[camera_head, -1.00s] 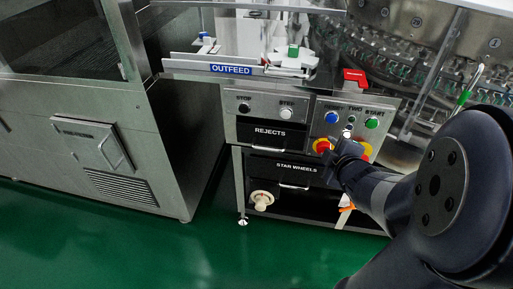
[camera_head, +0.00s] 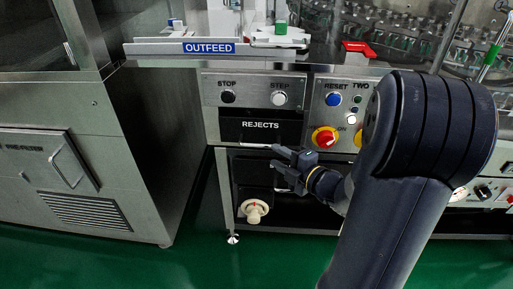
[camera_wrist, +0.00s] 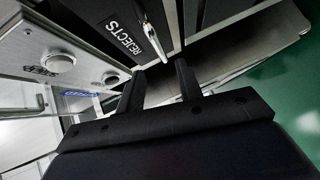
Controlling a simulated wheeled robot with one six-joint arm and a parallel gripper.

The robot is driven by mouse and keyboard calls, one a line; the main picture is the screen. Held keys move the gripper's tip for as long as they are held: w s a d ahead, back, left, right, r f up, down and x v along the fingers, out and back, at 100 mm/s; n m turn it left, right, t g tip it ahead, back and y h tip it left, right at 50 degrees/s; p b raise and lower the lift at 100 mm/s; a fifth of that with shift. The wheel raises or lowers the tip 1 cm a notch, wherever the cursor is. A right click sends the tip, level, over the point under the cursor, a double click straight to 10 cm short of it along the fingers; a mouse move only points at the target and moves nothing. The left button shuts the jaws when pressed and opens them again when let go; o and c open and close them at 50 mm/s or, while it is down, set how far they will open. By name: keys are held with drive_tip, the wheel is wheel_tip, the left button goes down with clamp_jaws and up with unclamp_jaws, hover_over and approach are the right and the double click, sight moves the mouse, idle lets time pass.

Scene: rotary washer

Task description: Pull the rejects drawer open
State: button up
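The rejects drawer (camera_head: 261,128) has a black front with a white label, below the STOP and STEP buttons, and looks shut. Its thin silver handle (camera_head: 257,146) runs along the lower edge. My gripper (camera_head: 275,156) is just below and to the right of the handle, in front of the cabinet. In the wrist view, my gripper (camera_wrist: 160,68) is open and empty, its two dark fingers apart. There the handle (camera_wrist: 152,37) lies just past the fingertips, roughly in line with the gap. Whether a finger touches it is unclear. The drawer front (camera_wrist: 118,28) shows behind it.
The STOP button (camera_head: 228,97) and red emergency knob (camera_head: 325,138) sit close by on the panels. The OUTFEED ledge (camera_head: 160,48) juts out above. A cream part (camera_head: 254,211) is on the shelf below. Green floor (camera_head: 205,262) is free in front.

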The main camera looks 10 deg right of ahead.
sight(260, 146)
drive_tip(key=b+x, duration=0.1)
drive_tip(key=x, duration=0.8)
drive_tip(key=shift+b, duration=0.3)
drive_tip(key=shift+s+d, duration=0.1)
clamp_jaws()
